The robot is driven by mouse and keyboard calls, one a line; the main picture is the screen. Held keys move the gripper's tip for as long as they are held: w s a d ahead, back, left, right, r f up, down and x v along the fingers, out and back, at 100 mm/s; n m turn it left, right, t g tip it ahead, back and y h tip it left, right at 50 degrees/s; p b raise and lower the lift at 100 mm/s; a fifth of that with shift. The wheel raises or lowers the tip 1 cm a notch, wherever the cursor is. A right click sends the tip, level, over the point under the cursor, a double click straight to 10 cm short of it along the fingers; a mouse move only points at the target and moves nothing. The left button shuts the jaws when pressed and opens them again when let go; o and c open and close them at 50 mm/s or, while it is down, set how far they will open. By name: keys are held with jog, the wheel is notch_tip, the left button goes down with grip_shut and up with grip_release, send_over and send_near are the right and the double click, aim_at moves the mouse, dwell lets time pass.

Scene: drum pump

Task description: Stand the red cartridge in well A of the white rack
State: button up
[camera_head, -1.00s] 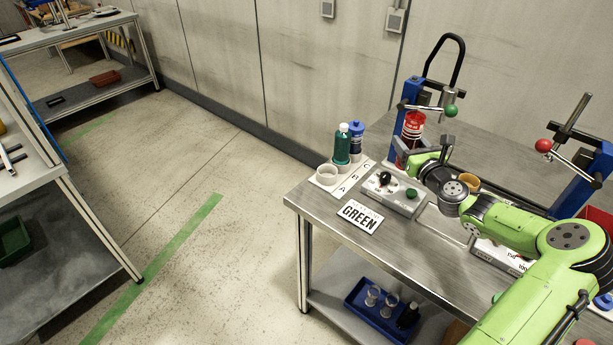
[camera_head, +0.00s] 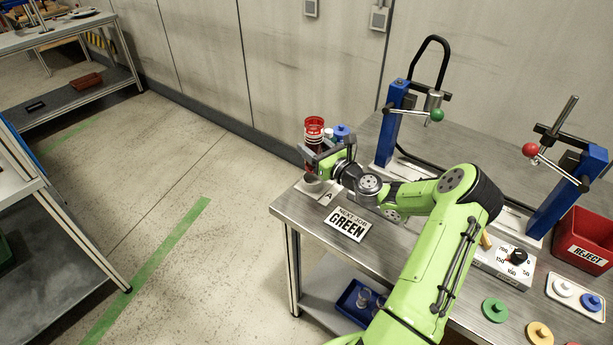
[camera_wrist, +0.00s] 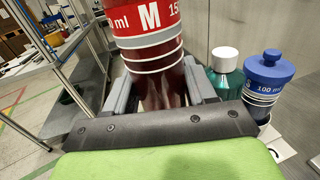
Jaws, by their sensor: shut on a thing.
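My gripper (camera_head: 324,160) is shut on the red cartridge (camera_head: 314,130). In the wrist view the cartridge (camera_wrist: 147,40) fills the space between the fingers, with its red band marked M and a dark red body. It is upright in the head view. The white rack (camera_head: 330,192) lies at the table's left edge, and its letter A shows in front of my gripper. The cartridge is over or near the rack's A end; its lower end is hidden by my gripper, so I cannot tell whether it touches the well.
A GREEN sign (camera_head: 346,224) lies in front of the rack. Blue press stands (camera_head: 392,124) and a red REJECT bin (camera_head: 584,240) are to the right.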

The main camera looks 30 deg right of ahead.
notch_tip(320, 180, down, 7)
jog(key=shift+r+b, duration=0.1)
jog(key=shift+b, duration=0.7)
jog(key=shift+f, duration=0.2)
jog(key=o, duration=1)
jog(key=shift+o, duration=0.2)
